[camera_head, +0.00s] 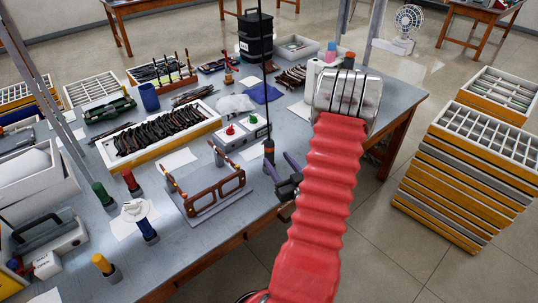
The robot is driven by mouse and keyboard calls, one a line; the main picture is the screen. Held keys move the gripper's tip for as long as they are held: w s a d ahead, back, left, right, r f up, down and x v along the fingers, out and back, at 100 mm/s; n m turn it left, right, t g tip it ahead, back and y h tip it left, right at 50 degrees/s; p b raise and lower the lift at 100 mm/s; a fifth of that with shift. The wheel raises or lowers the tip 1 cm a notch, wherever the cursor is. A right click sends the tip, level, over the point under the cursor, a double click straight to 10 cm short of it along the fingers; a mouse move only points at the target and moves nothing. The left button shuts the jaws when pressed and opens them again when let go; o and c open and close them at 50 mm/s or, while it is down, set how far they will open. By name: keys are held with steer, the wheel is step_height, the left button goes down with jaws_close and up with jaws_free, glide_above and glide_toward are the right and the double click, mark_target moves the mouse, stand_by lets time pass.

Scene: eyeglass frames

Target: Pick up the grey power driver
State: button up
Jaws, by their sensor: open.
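A slim grey tool with an orange band, which looks like the power driver (269,155), is upright at the lower end of a black cord near the table's right side. I cannot tell whether it hangs or rests on the table. My gripper (278,161) has dark, purplish fingers spread apart, just right of and below the tool. The fingers look empty and very close to it; I cannot tell whether they touch it.
A brown eyeglass frame (206,193) stands on a grey plate to the left. Behind it is a control box (243,136) with red and green buttons. Several coloured-handled tools stand farther left. A tray of dark frames (160,133) lies behind. Stacked trays (462,170) stand on the floor right.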

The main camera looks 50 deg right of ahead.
mark_target(271, 151)
steer(key=x, duration=0.6)
steer(key=shift+w+d, duration=0.15)
steer(key=shift+w, duration=0.15)
steer(key=x, duration=0.5)
steer(key=shift+d, duration=0.15)
steer(key=shift+c, duration=0.2)
jaws_close()
stand_by(0.6)
